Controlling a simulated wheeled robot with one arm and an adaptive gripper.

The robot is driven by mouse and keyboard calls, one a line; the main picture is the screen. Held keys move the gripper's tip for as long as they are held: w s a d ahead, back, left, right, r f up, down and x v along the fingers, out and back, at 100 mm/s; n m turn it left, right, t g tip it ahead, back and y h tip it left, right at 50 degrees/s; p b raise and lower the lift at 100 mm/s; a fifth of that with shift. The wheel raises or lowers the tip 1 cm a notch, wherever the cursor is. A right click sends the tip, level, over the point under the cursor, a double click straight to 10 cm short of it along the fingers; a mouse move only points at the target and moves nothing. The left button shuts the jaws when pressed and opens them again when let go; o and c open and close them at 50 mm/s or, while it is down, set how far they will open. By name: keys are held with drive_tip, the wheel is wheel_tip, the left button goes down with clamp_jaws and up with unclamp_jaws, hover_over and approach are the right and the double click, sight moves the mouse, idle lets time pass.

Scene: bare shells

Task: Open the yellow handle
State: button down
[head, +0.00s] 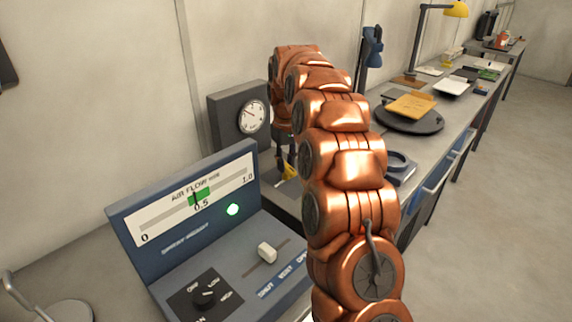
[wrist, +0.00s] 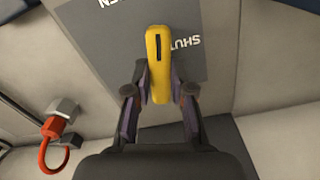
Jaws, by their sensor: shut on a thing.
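The yellow handle (wrist: 158,65) stands on a dark grey plate (wrist: 100,45) lettered "SHUT" and, partly cut off, another word. It is a long rounded lever with a dark slot, pointing nearly straight up and down in the wrist view. My gripper (wrist: 162,92) is shut on the handle's near end, one finger at each side. In the head view my gripper (head: 287,160) is behind the blue panel, with a bit of the yellow handle (head: 290,173) showing below it. My arm hides part of that spot.
A blue control panel (head: 185,235) with a slider and knob stands at front left. A dial gauge (head: 252,117) is behind it. A red ring on a fitting (wrist: 54,132) shows at left in the wrist view. Trays and a yellow lamp (head: 455,9) are further along the bench.

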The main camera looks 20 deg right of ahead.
sight(286, 164)
drive_tip(key=shift+n, duration=1.3)
drive_tip(key=c, duration=1)
unclamp_jaws()
drive_tip(key=shift+r, duration=0.15)
drive_tip(key=shift+r, duration=3.6)
drive_tip(key=shift+s, duration=0.1)
